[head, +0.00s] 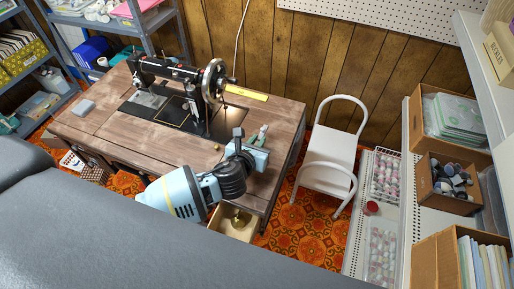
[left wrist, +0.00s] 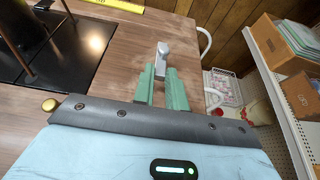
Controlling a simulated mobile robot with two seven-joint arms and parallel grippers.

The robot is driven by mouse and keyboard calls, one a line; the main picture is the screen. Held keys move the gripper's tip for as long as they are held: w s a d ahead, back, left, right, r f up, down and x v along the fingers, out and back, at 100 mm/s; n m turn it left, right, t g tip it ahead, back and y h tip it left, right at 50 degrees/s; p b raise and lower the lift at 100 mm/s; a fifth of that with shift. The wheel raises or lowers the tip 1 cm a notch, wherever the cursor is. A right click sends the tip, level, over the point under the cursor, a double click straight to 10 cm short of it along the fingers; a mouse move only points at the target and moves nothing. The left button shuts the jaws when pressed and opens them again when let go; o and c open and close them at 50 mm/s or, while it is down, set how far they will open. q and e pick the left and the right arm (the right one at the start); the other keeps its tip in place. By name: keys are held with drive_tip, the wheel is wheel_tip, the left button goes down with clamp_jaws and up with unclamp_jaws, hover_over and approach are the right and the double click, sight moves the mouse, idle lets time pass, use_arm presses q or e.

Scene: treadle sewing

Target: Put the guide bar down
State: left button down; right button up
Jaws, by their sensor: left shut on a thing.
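My left gripper (head: 259,138) is over the right end of the wooden sewing table (head: 85,133), to the right of the black sewing machine (head: 180,75). Its green fingers are shut on a small grey metal piece, which I take to be the guide bar (left wrist: 162,56). In the left wrist view the bar stands up between the fingertips (left wrist: 164,78), its lower part hidden by them. I cannot tell whether it touches the tabletop. My right gripper is not in view.
A yellow ruler (head: 246,93) lies at the table's back edge. A brass knob (head: 216,147) is on the tabletop left of my gripper. An open drawer (head: 225,222) sticks out in front. A white chair (head: 328,160) stands to the right. A grey block (head: 85,107) lies far left.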

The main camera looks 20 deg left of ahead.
use_arm(q)
wheel_tip(320, 180, down, 4)
drive_tip(key=shift+s+r+b, duration=0.1)
drive_tip(key=shift+r+b, duration=0.1)
drive_tip(key=shift+b, duration=0.25)
drive_tip(key=shift+r, duration=0.1)
drive_tip(key=c, duration=1.8)
unclamp_jaws()
drive_tip(key=shift+c, duration=0.2)
drive_tip(key=o, duration=0.4)
